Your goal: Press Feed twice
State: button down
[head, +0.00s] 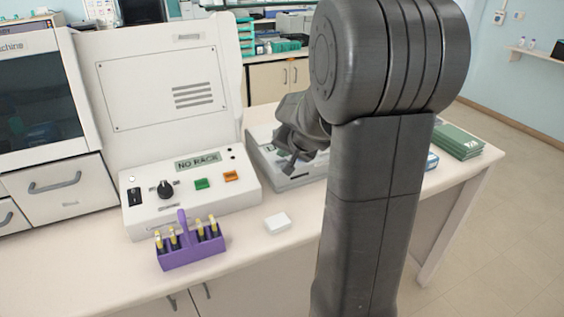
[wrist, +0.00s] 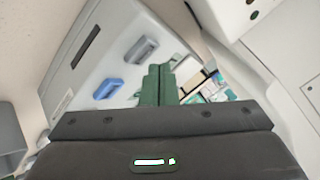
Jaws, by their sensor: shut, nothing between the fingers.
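A pale, low device (head: 262,162) sits on the counter right of the large control panel, partly hidden behind my arm. My gripper (head: 287,152) is over this device in the head view. In the wrist view its fingers (wrist: 157,80) are together and empty, just right of the buttons. I see no clear contact with either button.
A control panel (head: 148,213) reading "NO RACK" has a black knob (head: 165,189), a green button (head: 202,184) and an orange button (head: 231,176). A purple rack (head: 192,256) and a small white block (head: 277,223) stand in front. Green books (head: 457,142) lie at right.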

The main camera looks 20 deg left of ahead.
jog(key=shift+f, duration=0.1)
dwell(0.5)
jog(key=shift+f+b, duration=0.35)
jog(key=shift+b, duration=0.2)
jog(key=shift+f+b, duration=0.35)
jog(key=shift+b, duration=0.05)
dwell(0.4)
jog(key=shift+r, duration=0.1)
jog(key=shift+r+p, duration=0.55)
jog(key=shift+r, duration=0.15)
notch_tip(320, 180, up, 5)
jog(key=p, duration=0.4)
dwell(2.6)
